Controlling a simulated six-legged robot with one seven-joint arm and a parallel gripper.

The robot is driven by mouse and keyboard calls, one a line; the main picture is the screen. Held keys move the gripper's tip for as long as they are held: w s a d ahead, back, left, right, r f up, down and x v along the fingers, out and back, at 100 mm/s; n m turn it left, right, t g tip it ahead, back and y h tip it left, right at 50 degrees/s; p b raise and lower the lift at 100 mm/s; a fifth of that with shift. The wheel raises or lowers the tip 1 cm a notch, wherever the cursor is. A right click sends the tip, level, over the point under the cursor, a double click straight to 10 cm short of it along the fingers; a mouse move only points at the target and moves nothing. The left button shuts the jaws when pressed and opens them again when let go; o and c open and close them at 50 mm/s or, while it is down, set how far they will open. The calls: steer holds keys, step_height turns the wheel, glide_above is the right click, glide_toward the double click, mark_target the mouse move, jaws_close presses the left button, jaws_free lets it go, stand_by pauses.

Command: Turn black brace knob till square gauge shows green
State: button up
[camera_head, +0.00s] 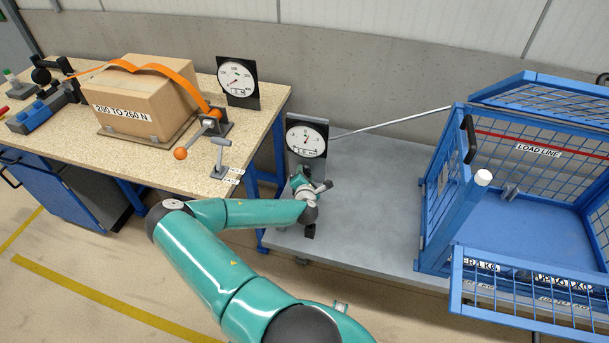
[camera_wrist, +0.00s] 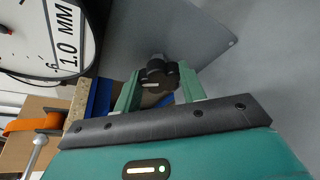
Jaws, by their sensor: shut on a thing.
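The black lobed brace knob (camera_wrist: 157,75) sits between the two green fingers of my gripper (camera_wrist: 160,86) in the wrist view. My gripper is shut on the knob. In the head view my gripper (camera_head: 306,186) is just below the round dial gauge (camera_head: 306,141) on its dark square plate, and it hides the knob. The same gauge (camera_wrist: 45,40) is partly cut off at the upper left of the wrist view, labelled 1.0 MM. Its face is white, and I see no green lit on it. A grey brace rod (camera_head: 390,120) runs from near the gauge to the blue cage.
The blue mesh cage (camera_head: 432,215) stands on the grey platform (camera_head: 360,235) at the right. At the left, a wooden bench (camera_head: 75,135) holds a strapped cardboard box (camera_head: 140,95), an orange-ended lever (camera_head: 181,153) and a second dial gauge (camera_head: 238,80). The platform is clear between my gripper and the cage.

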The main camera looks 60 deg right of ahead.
steer(key=shift+m, duration=0.5)
steer(key=shift+t, duration=0.3)
steer(key=o, duration=1)
steer(key=shift+c, duration=0.2)
steer(key=v, duration=1.4)
steer(key=shift+f, duration=0.2)
